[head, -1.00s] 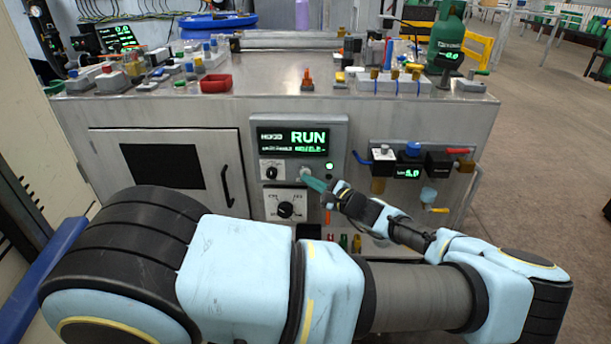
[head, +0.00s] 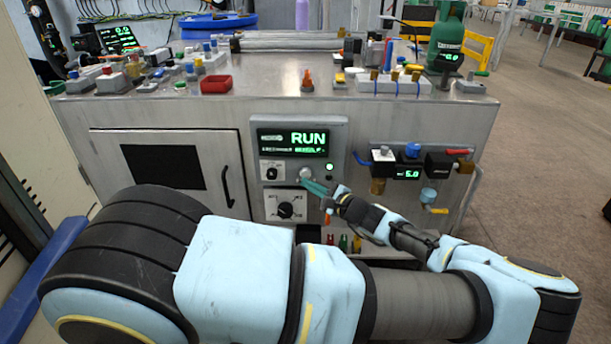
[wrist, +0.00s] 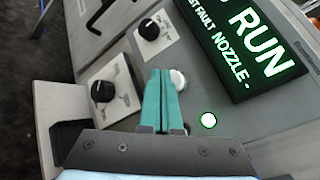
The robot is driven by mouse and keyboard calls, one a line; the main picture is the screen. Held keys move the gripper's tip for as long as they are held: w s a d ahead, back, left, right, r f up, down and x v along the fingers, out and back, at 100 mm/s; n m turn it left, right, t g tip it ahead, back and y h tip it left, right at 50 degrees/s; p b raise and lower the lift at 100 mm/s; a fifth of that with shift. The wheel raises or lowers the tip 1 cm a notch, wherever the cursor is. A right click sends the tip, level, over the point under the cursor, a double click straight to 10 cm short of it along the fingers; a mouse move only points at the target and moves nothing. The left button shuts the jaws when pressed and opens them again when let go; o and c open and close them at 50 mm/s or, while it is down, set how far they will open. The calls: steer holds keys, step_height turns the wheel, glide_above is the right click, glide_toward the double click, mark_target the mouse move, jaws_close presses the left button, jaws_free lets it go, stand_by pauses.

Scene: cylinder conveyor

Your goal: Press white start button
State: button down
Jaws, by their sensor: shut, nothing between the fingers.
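The white start button (wrist: 178,79) is a round knob on the grey control panel, below the display and beside a lit green lamp (wrist: 208,120). In the head view the button (head: 305,173) shows just above my fingertips. My gripper (head: 306,183) has teal fingers and is shut and empty. In the wrist view the fingertips (wrist: 160,72) lie beside the button's edge in the picture. I cannot tell whether they touch it.
Two black rotary knobs, one upper (wrist: 149,29) and one lower (wrist: 103,91), sit on white plates near my fingers. A valve block (head: 412,160) with coloured handles is to the right.

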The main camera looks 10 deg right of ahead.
steer(key=shift+s, duration=0.1)
steer(key=shift+s+a+p, duration=0.25)
steer(key=shift+s+p, duration=0.1)
steer(key=shift+s, duration=0.85)
steer(key=shift+s+a+p, duration=0.25)
steer(key=shift+s+p, duration=0.1)
steer(key=shift+s, duration=0.85)
